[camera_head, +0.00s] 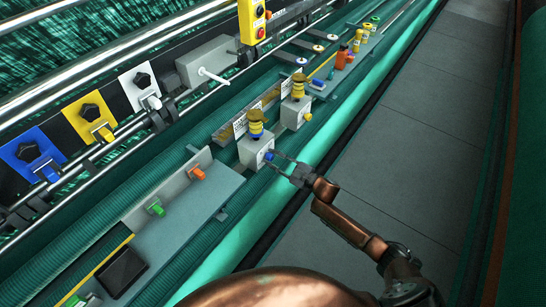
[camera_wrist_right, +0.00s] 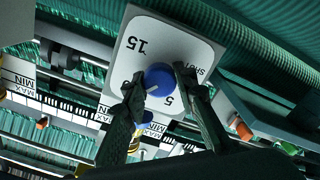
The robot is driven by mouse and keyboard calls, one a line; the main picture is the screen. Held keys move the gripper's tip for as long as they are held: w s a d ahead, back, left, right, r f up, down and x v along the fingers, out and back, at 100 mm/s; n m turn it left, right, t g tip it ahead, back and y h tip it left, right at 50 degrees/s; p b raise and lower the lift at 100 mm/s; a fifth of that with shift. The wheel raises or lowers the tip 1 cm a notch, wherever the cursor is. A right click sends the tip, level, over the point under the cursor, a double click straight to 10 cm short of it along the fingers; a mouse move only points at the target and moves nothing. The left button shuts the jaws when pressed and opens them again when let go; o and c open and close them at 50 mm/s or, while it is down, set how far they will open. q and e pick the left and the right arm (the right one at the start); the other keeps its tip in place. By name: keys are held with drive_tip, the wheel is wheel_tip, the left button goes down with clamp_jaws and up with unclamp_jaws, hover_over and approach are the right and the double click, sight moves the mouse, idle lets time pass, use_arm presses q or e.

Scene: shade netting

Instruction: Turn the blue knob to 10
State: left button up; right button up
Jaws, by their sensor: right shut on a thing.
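The blue knob (camera_head: 269,156) sits on the front face of a light grey box (camera_head: 252,149) with a yellow and dark cap on top. In the right wrist view, the knob (camera_wrist_right: 160,76) stands on a white dial plate (camera_wrist_right: 150,40) with 15 and 5 readable; other markings are partly hidden. A pale mark on the knob points to the lower left in that view, and I cannot read a number there. My right gripper (camera_head: 279,160) reaches the knob, and its fingers (camera_wrist_right: 158,82) are shut on the knob's two sides. My left gripper is not in view.
A similar box (camera_head: 295,112) stands farther along the rail. A grey panel (camera_head: 180,222) with green (camera_head: 155,208) and orange (camera_head: 197,173) knobs is nearer. Blue, yellow and white plates with black knobs line the left. The grey floor at right is clear.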

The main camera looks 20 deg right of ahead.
drive_tip(key=shift+d+m, duration=0.15)
drive_tip(key=shift+m, duration=0.15)
idle(0.4)
drive_tip(key=o, duration=1.1)
drive_tip(key=shift+o, duration=0.3)
drive_tip(key=v, duration=1.2)
drive_tip(key=shift+f, duration=0.1)
